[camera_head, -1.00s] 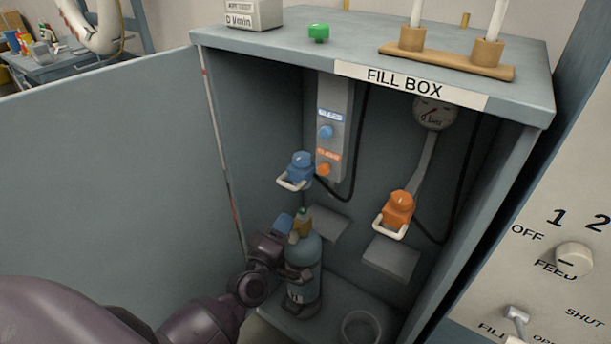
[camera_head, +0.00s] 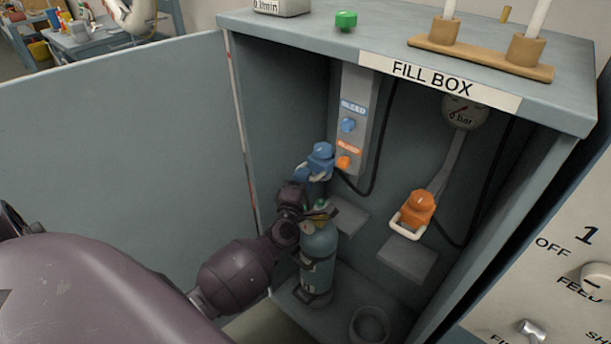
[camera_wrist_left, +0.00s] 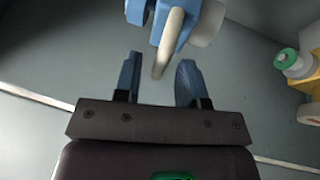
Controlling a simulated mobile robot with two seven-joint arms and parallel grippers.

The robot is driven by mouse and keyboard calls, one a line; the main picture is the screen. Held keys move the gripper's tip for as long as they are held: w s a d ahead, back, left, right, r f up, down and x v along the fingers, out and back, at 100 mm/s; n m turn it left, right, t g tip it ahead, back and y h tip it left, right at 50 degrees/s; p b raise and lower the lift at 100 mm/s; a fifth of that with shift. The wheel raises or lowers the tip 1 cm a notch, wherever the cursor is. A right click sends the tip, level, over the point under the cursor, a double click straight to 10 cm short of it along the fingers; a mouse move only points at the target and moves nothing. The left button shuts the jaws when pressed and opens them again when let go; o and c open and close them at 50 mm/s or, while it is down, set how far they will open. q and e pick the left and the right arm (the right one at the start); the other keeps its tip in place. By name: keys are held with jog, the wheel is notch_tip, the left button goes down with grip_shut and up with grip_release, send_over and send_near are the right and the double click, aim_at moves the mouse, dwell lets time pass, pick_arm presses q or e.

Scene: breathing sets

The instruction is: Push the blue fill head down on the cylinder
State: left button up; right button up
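The blue fill head (camera_head: 320,157) hangs at the left back of the fill box, above the cylinder and apart from it. The teal cylinder (camera_head: 319,250) stands upright on the box floor. Its brass valve with a green knob (camera_wrist_left: 288,60) shows at the right in the left wrist view. My left gripper (camera_head: 308,178) is raised just below the fill head, partly hiding it. In the left wrist view its blue fingers (camera_wrist_left: 158,72) are open. The fill head's pale handle (camera_wrist_left: 170,45) reaches between their tips, with visible gaps on both sides. My right gripper is out of view.
An orange fill head (camera_head: 418,206) with a pale handle hangs to the right, above a grey block (camera_head: 408,262). An empty ring holder (camera_head: 369,322) is on the box floor right of the cylinder. The open door (camera_head: 120,150) bounds the left side.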

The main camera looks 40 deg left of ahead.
pick_arm(q)
jog(key=shift+x, duration=0.9)
grip_shut()
